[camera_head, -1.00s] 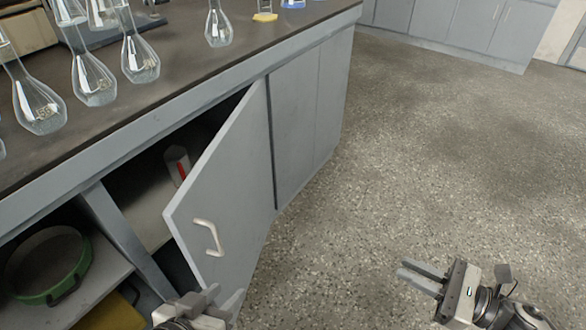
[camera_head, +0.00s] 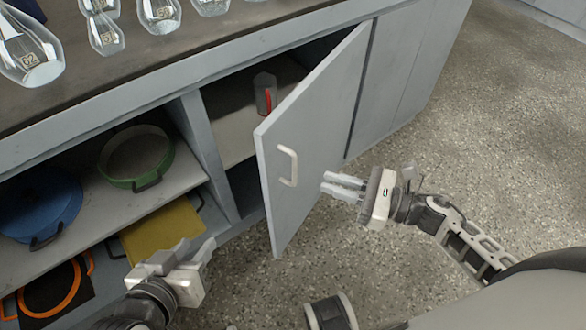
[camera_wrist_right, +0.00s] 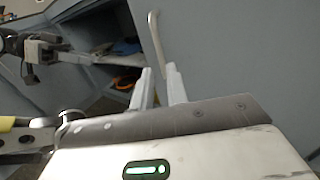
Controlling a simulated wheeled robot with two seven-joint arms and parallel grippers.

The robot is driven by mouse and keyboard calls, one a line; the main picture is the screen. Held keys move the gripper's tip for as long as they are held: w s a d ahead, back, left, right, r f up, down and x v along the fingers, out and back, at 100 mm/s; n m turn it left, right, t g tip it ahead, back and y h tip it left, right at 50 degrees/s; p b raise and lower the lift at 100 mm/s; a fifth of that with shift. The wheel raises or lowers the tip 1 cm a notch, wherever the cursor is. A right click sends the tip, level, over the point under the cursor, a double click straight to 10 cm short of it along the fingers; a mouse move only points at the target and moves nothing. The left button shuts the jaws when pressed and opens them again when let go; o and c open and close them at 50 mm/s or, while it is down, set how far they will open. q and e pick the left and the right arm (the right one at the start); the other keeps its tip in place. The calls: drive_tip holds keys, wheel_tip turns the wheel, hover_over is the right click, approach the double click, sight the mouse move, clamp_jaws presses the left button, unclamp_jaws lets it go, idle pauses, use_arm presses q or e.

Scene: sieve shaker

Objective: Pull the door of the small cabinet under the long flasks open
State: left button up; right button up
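The grey cabinet door (camera_head: 318,130) stands partly open below the counter with the flasks (camera_head: 105,35). Its pale bar handle (camera_head: 288,166) is on the outer face near the free edge. My right gripper (camera_head: 326,183) is open and empty, just right of the handle and pointing at it. In the right wrist view its two fingers (camera_wrist_right: 160,80) are apart, and the handle (camera_wrist_right: 156,42) shows beyond their tips, not clearly between them. My left gripper (camera_head: 195,246) looks open and empty, low in front of the shelves, left of the door.
A container with a red mark (camera_head: 265,94) stands inside the opened cabinet. Open shelves on the left hold a green-rimmed sieve (camera_head: 136,158), a blue round item (camera_head: 40,208) and a yellow item (camera_head: 162,234). The speckled floor (camera_head: 480,130) on the right is clear.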

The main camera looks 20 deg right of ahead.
sight(295, 185)
drive_tip(key=x, duration=0.8)
drive_tip(key=shift+w+a, duration=0.25)
drive_tip(key=shift+a, duration=0.05)
drive_tip(key=c, duration=0.3)
clamp_jaws()
